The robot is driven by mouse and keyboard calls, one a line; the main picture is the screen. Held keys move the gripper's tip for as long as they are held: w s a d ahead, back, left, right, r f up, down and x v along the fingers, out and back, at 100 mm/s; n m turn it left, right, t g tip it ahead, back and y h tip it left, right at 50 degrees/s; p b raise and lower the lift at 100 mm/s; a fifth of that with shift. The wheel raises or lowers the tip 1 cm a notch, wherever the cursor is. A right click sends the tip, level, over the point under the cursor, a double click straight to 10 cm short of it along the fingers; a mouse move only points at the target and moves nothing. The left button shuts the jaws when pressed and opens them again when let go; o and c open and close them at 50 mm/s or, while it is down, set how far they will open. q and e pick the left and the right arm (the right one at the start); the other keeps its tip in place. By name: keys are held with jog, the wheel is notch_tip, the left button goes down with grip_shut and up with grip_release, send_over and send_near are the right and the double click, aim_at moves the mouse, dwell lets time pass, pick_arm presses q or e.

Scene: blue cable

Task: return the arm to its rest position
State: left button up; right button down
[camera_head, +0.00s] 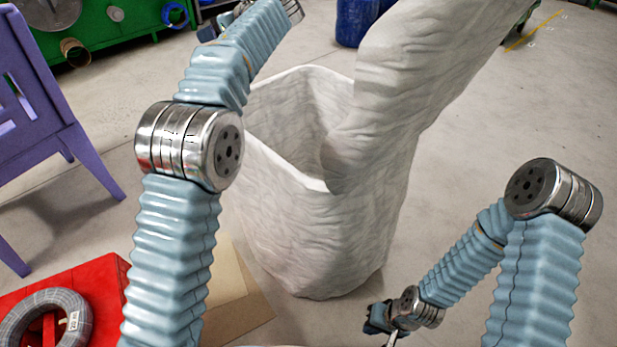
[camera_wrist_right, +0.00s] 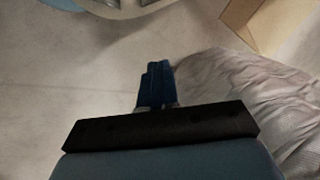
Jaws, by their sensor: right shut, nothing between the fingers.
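My right gripper (camera_head: 379,318) is low in the head view, right of centre, below and in front of a large white bag. In the right wrist view its dark blue fingers (camera_wrist_right: 155,84) are together with nothing between them, above the grey floor and left of the pale bag. My right arm bends at a metal joint at the right of the head view. My left arm is raised and reaches to the top edge of the head view; I cannot make out its gripper there.
The open white bag (camera_head: 310,230) stands in the middle, close to both arms. A red box (camera_head: 105,275) with a grey cable coil (camera_head: 45,318) is at lower left, beside a cardboard piece (camera_head: 245,300). A purple chair (camera_head: 40,95) stands left. A blue coil (camera_head: 175,15) is at the back. Right floor is clear.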

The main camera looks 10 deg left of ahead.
pick_arm(q)
jog(key=shift+s+a+r, duration=0.1)
jog(key=shift+a, duration=0.2)
